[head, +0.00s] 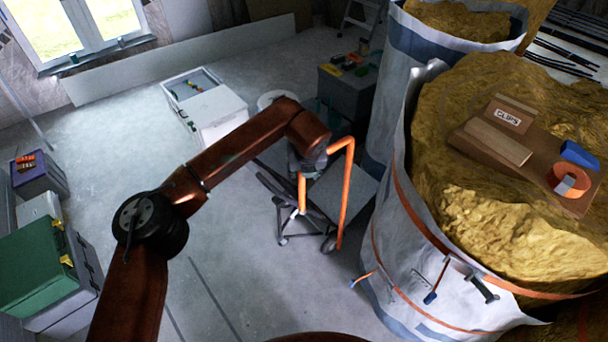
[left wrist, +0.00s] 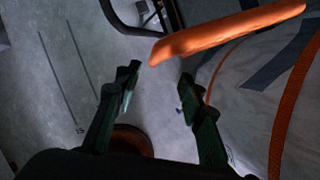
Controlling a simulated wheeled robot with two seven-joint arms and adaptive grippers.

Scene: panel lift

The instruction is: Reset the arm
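My left arm reaches in from the lower left of the head view, its wrist close to an orange tubular handle (head: 347,190) on a dark wheeled cart (head: 342,190). My left gripper shows clearly in the left wrist view (left wrist: 160,77); its two dark green fingers are spread apart with nothing between them. The orange handle bar (left wrist: 228,30) lies just beyond the fingertips there, apart from them in the picture. In the head view the fingers are mostly hidden by the wrist. My right gripper is in neither view.
A large white bag of yellow material (head: 400,240) stands close right of the cart, carrying a wooden board (head: 480,140) with clips and orange tape. A white box (head: 215,115) stands behind the arm. Cases (head: 40,265) stand at left. Grey floor (head: 110,130) is clear between.

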